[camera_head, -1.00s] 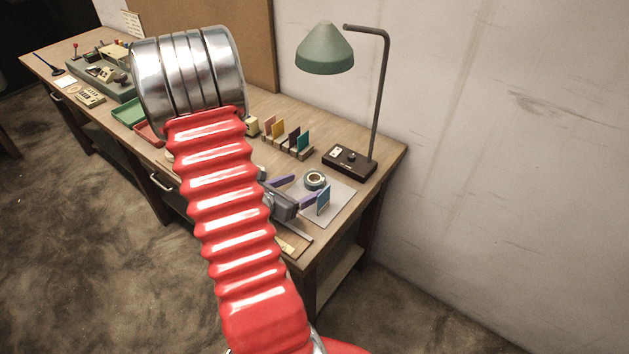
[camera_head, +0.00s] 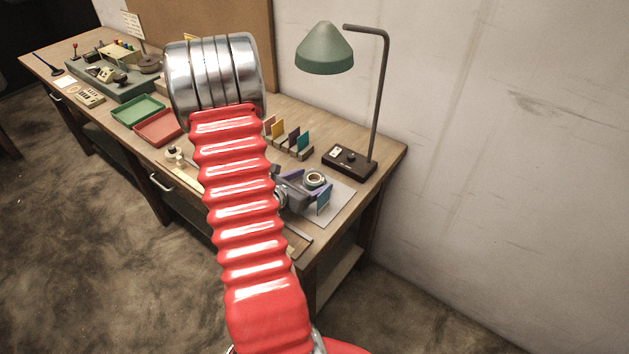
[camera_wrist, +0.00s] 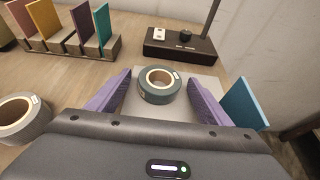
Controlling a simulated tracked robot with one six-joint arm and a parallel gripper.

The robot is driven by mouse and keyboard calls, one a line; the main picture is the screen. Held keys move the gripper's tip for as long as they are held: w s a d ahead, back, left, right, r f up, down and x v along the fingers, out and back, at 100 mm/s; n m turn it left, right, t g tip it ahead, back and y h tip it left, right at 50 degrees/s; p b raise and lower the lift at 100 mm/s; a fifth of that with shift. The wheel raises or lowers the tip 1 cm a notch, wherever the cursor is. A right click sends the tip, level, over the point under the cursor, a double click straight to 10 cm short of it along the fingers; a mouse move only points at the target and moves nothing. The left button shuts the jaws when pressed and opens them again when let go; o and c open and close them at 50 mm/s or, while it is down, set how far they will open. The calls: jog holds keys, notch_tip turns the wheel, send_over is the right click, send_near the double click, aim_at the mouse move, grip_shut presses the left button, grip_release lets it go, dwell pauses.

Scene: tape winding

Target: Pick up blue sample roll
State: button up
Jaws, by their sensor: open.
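A dark grey-green tape roll (camera_wrist: 159,92) with a pale core and a small white label lies flat on a light grey mat (camera_wrist: 205,75). It is the roll nearest my gripper and looks more green-grey than blue. It also shows in the head view (camera_head: 315,180). My gripper (camera_wrist: 158,84) is open, with one purple finger on each side of the roll. I cannot tell whether either finger touches it. A blue card (camera_wrist: 244,103) stands just right of the right finger. A second, greyer roll (camera_wrist: 22,125) lies at the left, partly cut off.
A rack (camera_wrist: 75,45) of coloured cards stands behind on the left. The black lamp base (camera_wrist: 180,44) is behind the roll, with its green shade (camera_head: 325,48) overhead. Green (camera_head: 138,109) and red (camera_head: 158,127) trays lie farther left. The wall borders the bench.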

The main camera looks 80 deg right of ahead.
jog(key=shift+c, duration=0.2)
jog(key=c, duration=1.2)
jog(key=shift+r, duration=0.1)
jog(key=shift+r, duration=4.95)
